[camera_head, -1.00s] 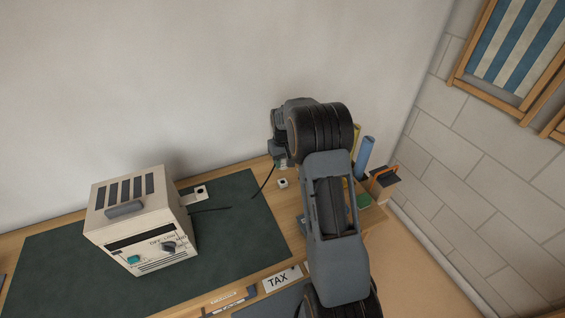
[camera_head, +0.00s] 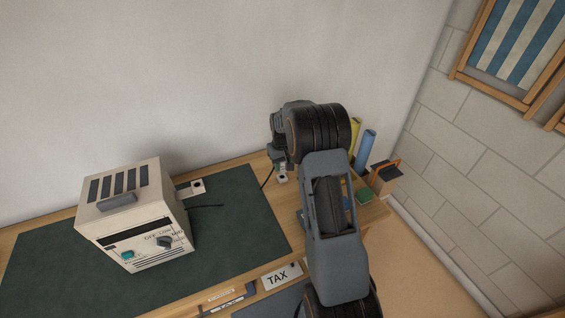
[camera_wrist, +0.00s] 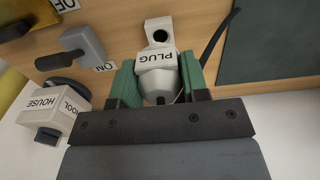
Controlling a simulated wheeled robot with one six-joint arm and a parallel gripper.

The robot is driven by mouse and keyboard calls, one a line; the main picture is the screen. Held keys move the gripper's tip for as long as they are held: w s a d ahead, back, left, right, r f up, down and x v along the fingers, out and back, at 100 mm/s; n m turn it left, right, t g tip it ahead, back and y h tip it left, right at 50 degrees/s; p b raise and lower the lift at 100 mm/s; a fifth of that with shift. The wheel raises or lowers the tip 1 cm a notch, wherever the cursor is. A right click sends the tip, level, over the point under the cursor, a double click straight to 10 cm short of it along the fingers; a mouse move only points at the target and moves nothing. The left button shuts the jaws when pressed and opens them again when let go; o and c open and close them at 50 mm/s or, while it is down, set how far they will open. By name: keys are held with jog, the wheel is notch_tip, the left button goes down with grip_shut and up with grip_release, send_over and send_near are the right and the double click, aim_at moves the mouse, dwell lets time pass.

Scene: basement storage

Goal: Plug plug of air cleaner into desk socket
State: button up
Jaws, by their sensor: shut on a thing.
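The air cleaner (camera_head: 130,222) is an off-white box with a dark slotted top, a knob and a teal button, on the dark desk mat. My gripper (camera_wrist: 158,78) is shut on the plug (camera_wrist: 157,61), a pale piece labelled PLUG, between its green finger pads. A small white socket block (camera_wrist: 158,26) with a dark round hole lies just beyond the plug in the wrist view. Whether they touch I cannot tell. In the head view the socket (camera_head: 283,179) shows right below my gripper (camera_head: 281,165). A black cord (camera_wrist: 219,34) runs beside the plug.
Another white piece with a dark hole (camera_head: 197,187) lies behind the air cleaner. Blue roll (camera_head: 366,150), orange-handled box (camera_head: 384,178) and green block (camera_head: 363,196) stand right of my arm. A grey lever (camera_wrist: 85,46) and labelled box (camera_wrist: 52,112) are left in the wrist view.

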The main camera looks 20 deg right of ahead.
aim_at(282, 171)
jog(key=shift+f, duration=0.65)
jog(key=shift+f+b, duration=1.3)
jog(key=shift+f, duration=0.15)
dwell(1.0)
jog(key=o, duration=1.1)
notch_tip(282, 171, up, 14)
jog(key=shift+f, duration=0.1)
dwell(0.5)
